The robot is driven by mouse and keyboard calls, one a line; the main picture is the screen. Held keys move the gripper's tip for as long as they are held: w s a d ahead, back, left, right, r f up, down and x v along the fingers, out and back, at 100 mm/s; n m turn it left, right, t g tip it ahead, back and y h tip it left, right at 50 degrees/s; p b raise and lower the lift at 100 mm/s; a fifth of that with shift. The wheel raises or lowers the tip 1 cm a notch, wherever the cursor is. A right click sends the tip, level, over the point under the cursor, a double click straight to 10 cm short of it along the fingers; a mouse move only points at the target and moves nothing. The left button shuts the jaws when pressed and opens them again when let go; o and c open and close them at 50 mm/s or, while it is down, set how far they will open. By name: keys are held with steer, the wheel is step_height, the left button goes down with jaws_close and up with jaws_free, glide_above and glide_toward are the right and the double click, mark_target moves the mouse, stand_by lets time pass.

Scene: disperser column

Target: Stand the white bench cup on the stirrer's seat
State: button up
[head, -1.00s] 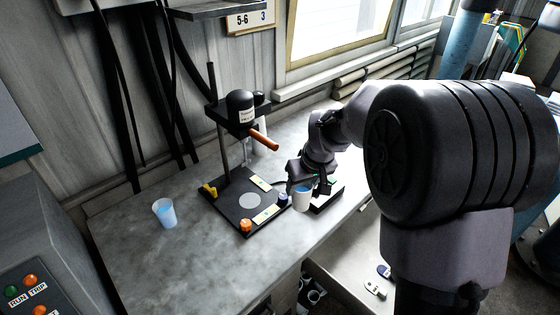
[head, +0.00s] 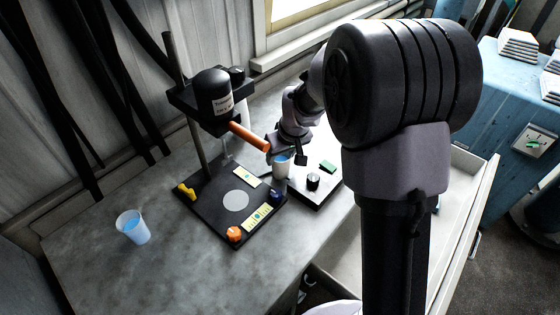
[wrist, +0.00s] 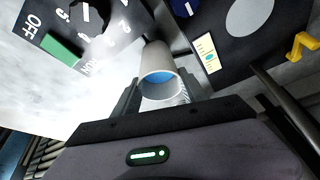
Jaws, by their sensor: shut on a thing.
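The stirrer's seat, a pale grey disc (head: 236,201), lies bare on the black base plate (head: 212,205), to the left of the cup. The disc also shows at the top right of the wrist view (wrist: 250,14). The cup's underside is hidden.
The stirrer's black motor head (head: 214,92) and orange handle (head: 250,137) overhang the base, the handle close to my gripper. A knobbed control box (head: 328,187) stands right of the base. A translucent cup (head: 133,229) stands on the bench at left. An orange knob (head: 234,234) is at the front corner.

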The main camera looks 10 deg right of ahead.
steer(key=shift+f, duration=0.65)
steer(key=shift+r, duration=0.15)
steer(key=o, duration=1.4)
steer(key=shift+w, duration=0.1)
